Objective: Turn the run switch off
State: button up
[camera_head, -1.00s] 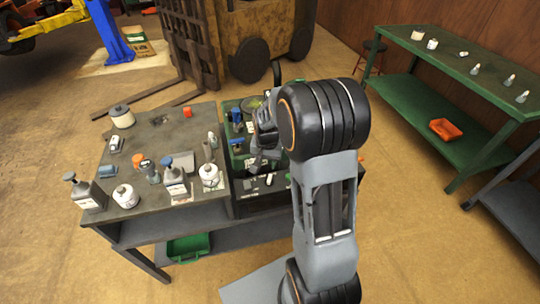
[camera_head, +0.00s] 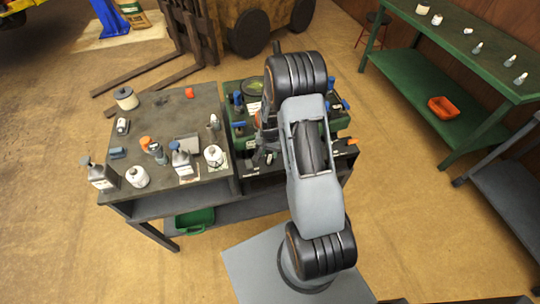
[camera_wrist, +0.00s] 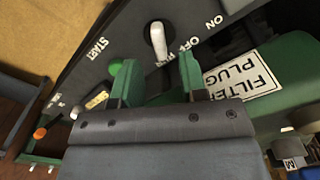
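In the wrist view a white toggle lever (camera_wrist: 157,42) stands on a dark control panel (camera_wrist: 95,70). The lever lies just beyond the fingertips, roughly in line with the gap; whether anything touches is unclear. In the head view my gripper (camera_head: 264,157) is low over the front of the green machine (camera_head: 240,130), and my arm hides much of the panel.
A FILTER PLUG label (camera_wrist: 245,78) lies right of the fingers in the wrist view. A grey table (camera_head: 160,104) with several bottles and jars stands left of the machine. A green bench (camera_head: 400,40) stands at the right, with open floor between.

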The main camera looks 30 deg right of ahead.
aim_at(270, 157)
jog(key=shift+f, duration=1.8)
jog(key=shift+c, duration=0.4)
grip_shut()
